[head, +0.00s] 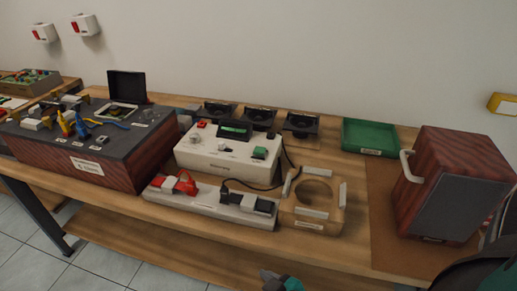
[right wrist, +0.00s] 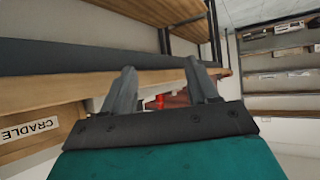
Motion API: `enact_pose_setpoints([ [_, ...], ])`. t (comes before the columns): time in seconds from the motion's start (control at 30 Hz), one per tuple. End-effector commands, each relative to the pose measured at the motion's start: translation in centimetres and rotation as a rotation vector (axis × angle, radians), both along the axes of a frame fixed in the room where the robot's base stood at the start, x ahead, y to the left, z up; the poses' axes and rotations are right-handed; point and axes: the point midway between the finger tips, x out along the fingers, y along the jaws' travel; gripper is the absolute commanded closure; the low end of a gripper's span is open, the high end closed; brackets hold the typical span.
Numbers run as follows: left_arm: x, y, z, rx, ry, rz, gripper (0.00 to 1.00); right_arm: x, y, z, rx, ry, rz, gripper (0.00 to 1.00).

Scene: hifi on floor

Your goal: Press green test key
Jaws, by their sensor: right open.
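The box stands at the middle of the wooden bench, and nothing touches the key. A gripper (head: 268,274) with grey fingers and a teal body, which I take as my right, shows at the bottom edge of the head view, in front of the bench and well short of the key. In the right wrist view my right gripper (right wrist: 160,68) has its two fingers apart with nothing held. My left gripper is not in view.
The tester box also has a red key (head: 201,124) and a dark display (head: 235,129). A white strip (head: 205,203) with a red clip lies in front. A wooden cradle (head: 299,212), a green tray (head: 369,137) and a wood-sided speaker (head: 455,185) stand to the right.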

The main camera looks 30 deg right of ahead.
Motion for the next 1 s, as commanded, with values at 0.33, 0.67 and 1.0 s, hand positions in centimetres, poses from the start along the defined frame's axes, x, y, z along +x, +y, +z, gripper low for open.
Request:
enact_pose_setpoints([
  [0.33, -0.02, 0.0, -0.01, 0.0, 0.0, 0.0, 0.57, 0.0, 0.01, -0.01, 0.0, 0.0, 0.0, 0.7],
  [0.67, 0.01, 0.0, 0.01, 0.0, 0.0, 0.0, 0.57, 0.0, 0.01, -0.01, 0.0, 0.0, 0.0, 1.0],
  [1.0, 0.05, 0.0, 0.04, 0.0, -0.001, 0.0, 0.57, -0.01, 0.0, -0.02, -0.001, 0.0, 0.001, 1.0],
])
